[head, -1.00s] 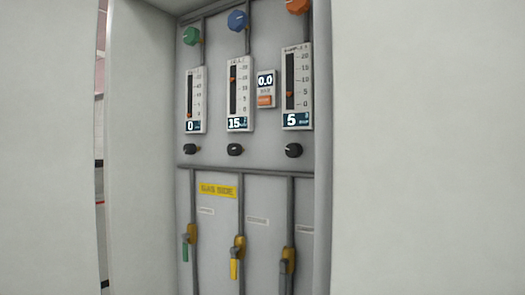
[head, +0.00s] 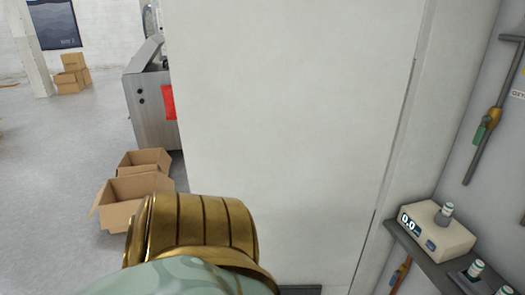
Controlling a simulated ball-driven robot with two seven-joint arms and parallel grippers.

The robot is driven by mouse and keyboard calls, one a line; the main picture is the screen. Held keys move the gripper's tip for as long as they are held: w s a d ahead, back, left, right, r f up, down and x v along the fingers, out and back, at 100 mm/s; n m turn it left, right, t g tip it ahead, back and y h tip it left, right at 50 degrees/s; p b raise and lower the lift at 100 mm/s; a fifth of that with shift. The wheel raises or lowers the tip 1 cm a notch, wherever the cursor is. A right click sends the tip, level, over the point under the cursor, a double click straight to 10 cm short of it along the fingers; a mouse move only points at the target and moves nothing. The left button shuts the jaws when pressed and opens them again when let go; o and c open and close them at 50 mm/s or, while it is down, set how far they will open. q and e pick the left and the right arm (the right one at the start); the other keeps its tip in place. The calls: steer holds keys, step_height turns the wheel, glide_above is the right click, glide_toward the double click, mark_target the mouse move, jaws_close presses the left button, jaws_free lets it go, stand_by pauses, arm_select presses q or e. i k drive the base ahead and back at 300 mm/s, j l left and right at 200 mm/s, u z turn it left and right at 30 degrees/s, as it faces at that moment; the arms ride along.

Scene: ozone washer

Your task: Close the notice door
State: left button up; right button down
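A large plain white door panel (head: 290,120) fills the middle of the head view. A narrow gap runs down its right side, beside the cabinet frame (head: 430,120). No notice shows on this face, so I cannot tell for certain that it is the notice door. It appears to stand out from the cabinet, whose inside shows at the right. My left arm, gold and pale green, comes up in front of the panel's lower left. I cannot tell whether it touches the panel. Neither gripper is in view.
Inside the cabinet are a shelf (head: 411,244), a white meter box (head: 436,229) reading 0.0 and a pipe with a green-handled valve (head: 481,132). Left of the panel stand a grey metal machine (head: 151,105) and open cardboard boxes (head: 135,200). Grey floor (head: 60,140) is clear farther left.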

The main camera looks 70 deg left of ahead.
mark_target(290, 110)
steer(key=k+j+z, duration=0.3)
steer(key=k+j, duration=0.55)
steer(key=j, duration=0.25)
steer(key=k+j+z, duration=0.3)
steer(key=k+j, duration=0.6)
steer(key=k+j+z, duration=0.1)
steer(key=j, duration=0.3)
steer(key=k+j+z, duration=0.1)
steer(key=j, duration=0.25)
steer(key=k+j, duration=0.1)
steer(key=j, duration=0.3)
steer(key=k+j+z, duration=0.15)
steer(key=j, duration=0.2)
steer(key=i+j, duration=0.1)
steer(key=j, duration=0.25)
steer(key=i+j+z, duration=0.1)
steer(key=j, duration=0.2)
steer(key=i+j, duration=0.1)
steer(key=j, duration=0.25)
steer(key=i+j, duration=0.1)
steer(key=j, duration=0.25)
steer(key=z, duration=0.05)
